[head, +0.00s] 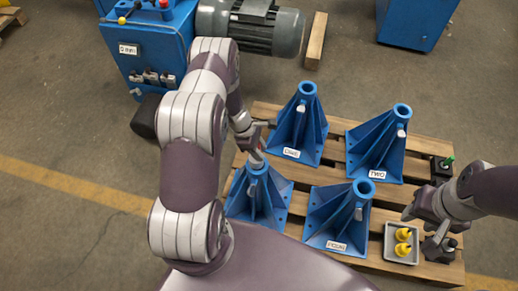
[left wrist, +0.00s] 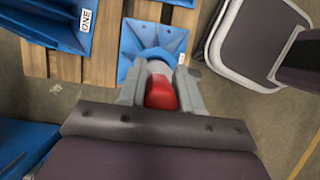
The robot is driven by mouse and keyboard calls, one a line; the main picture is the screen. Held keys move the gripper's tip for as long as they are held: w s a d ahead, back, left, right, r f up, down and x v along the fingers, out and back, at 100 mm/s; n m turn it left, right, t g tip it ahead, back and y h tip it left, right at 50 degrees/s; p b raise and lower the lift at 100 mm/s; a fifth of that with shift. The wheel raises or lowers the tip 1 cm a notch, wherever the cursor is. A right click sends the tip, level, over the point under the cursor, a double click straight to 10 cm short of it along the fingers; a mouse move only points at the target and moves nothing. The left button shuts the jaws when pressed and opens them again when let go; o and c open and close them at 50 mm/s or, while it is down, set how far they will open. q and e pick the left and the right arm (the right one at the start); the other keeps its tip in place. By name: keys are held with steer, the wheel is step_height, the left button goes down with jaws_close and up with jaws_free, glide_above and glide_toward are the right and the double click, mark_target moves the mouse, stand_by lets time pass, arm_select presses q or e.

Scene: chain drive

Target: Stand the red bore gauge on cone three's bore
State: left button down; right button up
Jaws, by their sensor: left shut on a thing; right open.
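Cone three (head: 257,205) is the blue cone at the front left of the pallet; its label is hidden, but the other cones read ONE, TWO and FOUR. My left gripper (head: 254,142) is shut on the red bore gauge, whose red body (left wrist: 160,93) shows between the fingers in the left wrist view. The gauge's pale lower part (head: 256,159) is at the top of cone three in the head view. Whether it touches or sits in the bore is hidden. Cone three's flared base (left wrist: 155,42) shows beyond the gauge. My right gripper (head: 420,220) is open at the right.
Cone one (head: 298,125) stands behind, cone two (head: 377,145) at the back right, cone four (head: 340,218) at the front right. A grey tray (head: 389,240) with yellow pieces (head: 402,242) lies below my right gripper. A black block (head: 440,170) with a green piece is behind it.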

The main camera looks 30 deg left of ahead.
arm_select(q)
steer(key=shift+f+b, duration=0.3)
steer(key=shift+f, duration=0.1)
steer(key=c, duration=0.8)
jaws_free()
